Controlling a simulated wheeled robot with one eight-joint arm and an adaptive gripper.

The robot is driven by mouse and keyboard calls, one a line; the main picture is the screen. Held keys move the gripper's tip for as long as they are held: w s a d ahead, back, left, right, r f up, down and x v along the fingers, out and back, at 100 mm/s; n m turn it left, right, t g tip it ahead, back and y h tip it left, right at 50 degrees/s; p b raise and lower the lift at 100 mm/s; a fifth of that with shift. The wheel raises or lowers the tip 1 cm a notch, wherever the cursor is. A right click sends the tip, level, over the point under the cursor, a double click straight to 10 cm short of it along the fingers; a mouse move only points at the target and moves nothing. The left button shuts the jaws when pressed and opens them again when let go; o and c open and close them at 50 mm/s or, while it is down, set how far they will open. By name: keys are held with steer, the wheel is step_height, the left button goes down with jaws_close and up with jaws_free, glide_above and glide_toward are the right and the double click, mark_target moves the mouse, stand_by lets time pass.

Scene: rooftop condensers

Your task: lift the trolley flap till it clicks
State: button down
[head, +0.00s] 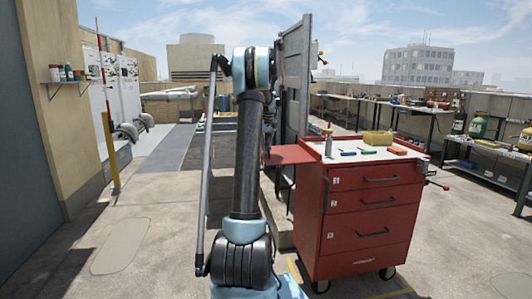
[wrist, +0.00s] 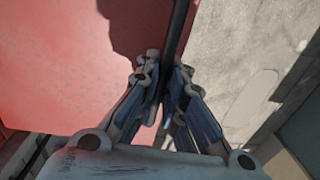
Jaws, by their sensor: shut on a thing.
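The red trolley (head: 365,215) stands right of my arm, with several drawers and black handles. Its red flap (head: 291,154) sticks out from the left side, about level with the top. In the wrist view the flap (wrist: 65,60) fills the upper left, with a shadow on it. A dark bar (wrist: 180,25) runs along the flap's edge. My gripper (wrist: 163,75) is shut on this bar. The flap's support and catch cannot be made out.
A tall grey panel (head: 296,80) stands behind the flap. Benches (head: 380,104) line the right. The floor (head: 130,240) at left is clear.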

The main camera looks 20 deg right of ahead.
steer(key=shift+w+a, duration=0.15)
steer(key=shift+w, duration=0.05)
steer(key=c, duration=1.7)
jaws_free()
steer(key=shift+s, duration=0.1)
steer(key=r, duration=1.1)
steer(key=shift+d+r, duration=0.4)
